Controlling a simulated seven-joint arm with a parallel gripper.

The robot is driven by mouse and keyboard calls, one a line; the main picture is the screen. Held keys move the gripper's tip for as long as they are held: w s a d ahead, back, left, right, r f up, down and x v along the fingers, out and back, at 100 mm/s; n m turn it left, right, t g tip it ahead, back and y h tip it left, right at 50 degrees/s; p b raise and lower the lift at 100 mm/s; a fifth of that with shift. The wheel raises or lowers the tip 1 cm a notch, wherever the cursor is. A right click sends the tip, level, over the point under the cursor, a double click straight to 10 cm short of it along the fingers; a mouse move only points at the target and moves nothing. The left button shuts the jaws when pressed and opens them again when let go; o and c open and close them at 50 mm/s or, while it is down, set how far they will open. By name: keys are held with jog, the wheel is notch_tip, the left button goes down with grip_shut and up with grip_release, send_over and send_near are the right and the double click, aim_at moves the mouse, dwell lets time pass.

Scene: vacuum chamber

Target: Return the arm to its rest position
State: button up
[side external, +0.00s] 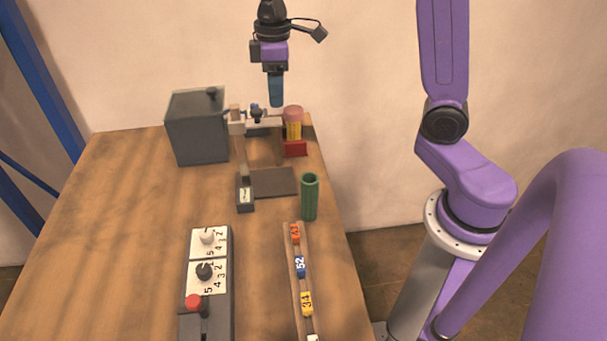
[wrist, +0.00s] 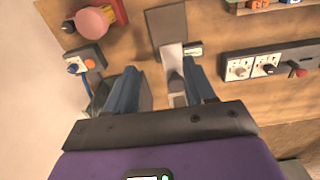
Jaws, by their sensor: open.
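My gripper (side external: 276,104) hangs pointing down above the back of the wooden table, over the stand in the side external view. Its blue fingers show apart in the wrist view (wrist: 163,78), with nothing held between them. In the side external view the fingers overlap, so the gap is hidden there. The fingertips appear above the stand's top, but I cannot tell the exact clearance.
The stand (side external: 242,150) has a dark base plate (side external: 273,183). A grey box (side external: 197,127) is left; a yellow, pink-topped cylinder (side external: 293,125) sits in a red holder (side external: 295,149). A green tube (side external: 310,197), numbered-block rail (side external: 291,265) and knob panel (side external: 222,321) are nearer. The table's left side is clear.

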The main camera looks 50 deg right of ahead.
jog(key=s+a+f+n, duration=0.1)
jog(key=s+f+n, duration=0.1)
jog(key=s, duration=1.1)
jog(key=s+a+f+n, duration=0.1)
jog(key=s+a+f, duration=0.1)
jog(key=s, duration=1.2)
jog(key=shift+f+n, duration=0.15)
jog(key=shift+n, duration=0.25)
